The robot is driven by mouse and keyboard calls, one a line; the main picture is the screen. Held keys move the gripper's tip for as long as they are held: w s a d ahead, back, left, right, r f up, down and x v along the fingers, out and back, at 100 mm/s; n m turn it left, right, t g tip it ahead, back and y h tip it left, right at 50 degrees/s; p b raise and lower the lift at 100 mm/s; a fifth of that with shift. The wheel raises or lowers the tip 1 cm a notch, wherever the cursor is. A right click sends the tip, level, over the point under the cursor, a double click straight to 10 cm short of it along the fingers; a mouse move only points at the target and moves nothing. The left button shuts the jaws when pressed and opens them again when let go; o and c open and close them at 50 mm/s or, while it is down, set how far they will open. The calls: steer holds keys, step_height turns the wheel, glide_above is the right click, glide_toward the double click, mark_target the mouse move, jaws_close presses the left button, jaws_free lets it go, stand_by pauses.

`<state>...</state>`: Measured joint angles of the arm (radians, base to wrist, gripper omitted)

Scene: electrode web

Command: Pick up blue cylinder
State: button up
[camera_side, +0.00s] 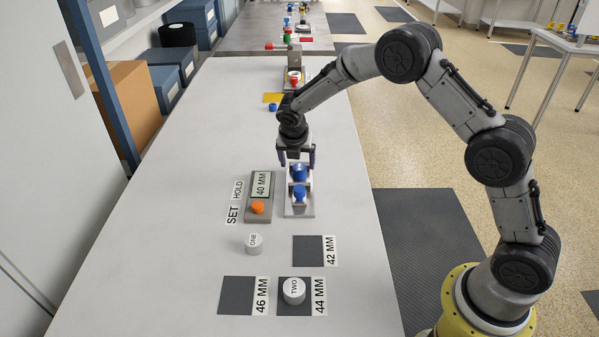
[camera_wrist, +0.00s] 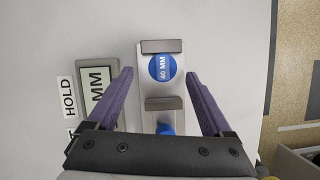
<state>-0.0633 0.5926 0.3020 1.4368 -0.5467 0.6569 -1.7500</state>
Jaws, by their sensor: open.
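A blue cylinder (camera_side: 300,173) sits in a grey fixture (camera_side: 290,209) on the table. In the wrist view its round top (camera_wrist: 161,68), marked 40 MM, lies between two grey blocks of the fixture (camera_wrist: 145,91). A second blue round part (camera_side: 299,193) is nearer the side camera on the same fixture, and the wrist view shows it partly hidden (camera_wrist: 165,130). My gripper (camera_side: 297,160) points down above the fixture, its purple fingers apart. In the wrist view the open fingers (camera_wrist: 158,73) lie left and right of the 40 MM cylinder, with nothing held.
A display box (camera_side: 251,212) with an orange button (camera_side: 258,207) stands close left of the fixture. White cylinder ONE (camera_side: 254,243) is on the table; TWO (camera_side: 294,291) is on the 44 MM pad. The 46 MM (camera_side: 244,294) and 42 MM (camera_side: 308,250) pads are empty.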

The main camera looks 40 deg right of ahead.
mark_target(299, 168)
steer(key=x, duration=0.3)
steer(key=shift+d+f, duration=0.15)
steer(key=shift+f, duration=0.2)
jaws_close()
steer(key=shift+r, duration=0.1)
